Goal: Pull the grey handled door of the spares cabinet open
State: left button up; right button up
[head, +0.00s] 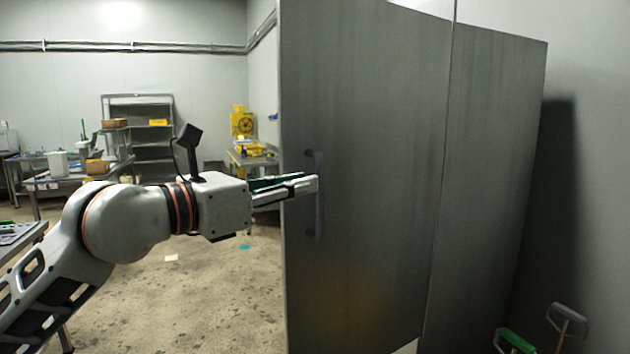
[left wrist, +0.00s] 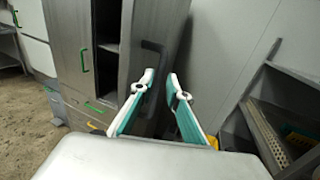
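The grey handled door (head: 375,120) of the spares cabinet fills the middle of the head view. Its dark grey upright handle (head: 319,220) is near the door's left edge. The handle also shows in the left wrist view (left wrist: 153,46). In that view the door stands ajar, with dark shelves (left wrist: 106,45) visible beside it. My left gripper (head: 312,183) reaches in from the left at mid-handle height, its fingertips overlapping the handle in the picture. Its fingers are apart in the left wrist view (left wrist: 162,77). I cannot tell whether they touch the handle. My right gripper is out of view.
A green handle (left wrist: 83,60) is on the neighbouring cabinet front. A green-topped handle (head: 516,341) and a grey one (head: 568,318) stand low by the right wall. A worktable (head: 70,180) and shelf rack (head: 150,150) are at the back left. The floor left of the door is mostly clear.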

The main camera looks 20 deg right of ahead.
pick_arm(q)
jog(key=v, duration=0.7)
jog(key=w+a+f+n+t+y, duration=0.15)
jog(key=a+f+n+t, duration=0.35)
jog(key=f+n, duration=0.6)
jog(key=w+a+f+n+t+y, duration=0.1)
jog(key=a+f+n+t+y, duration=0.2)
jog(key=a+f+n, duration=0.7)
jog(key=w+a+f+n+t+y, duration=0.15)
jog(key=a+f+n+t, duration=0.25)
jog(key=f+n, duration=0.9)
jog(key=s+a+f+n+g+y, duration=0.1)
jog(key=s+a+f+n+y, duration=0.2)
jog(key=f, duration=0.6)
jog(key=s+a+f+n+g+y, duration=0.1)
jog(key=s+a+f+n+y, duration=0.25)
jog(key=f, duration=0.45)
jog(key=s+a+f+n+g, duration=0.2)
jog(key=s+f, duration=0.6)
jog(key=s+a+f+n+g+y, duration=0.1)
jog(key=s+a+f+n+g, duration=0.2)
jog(key=s+f, duration=0.5)
jog(key=shift+f+g, duration=0.3)
jog(key=shift+f, duration=0.2)
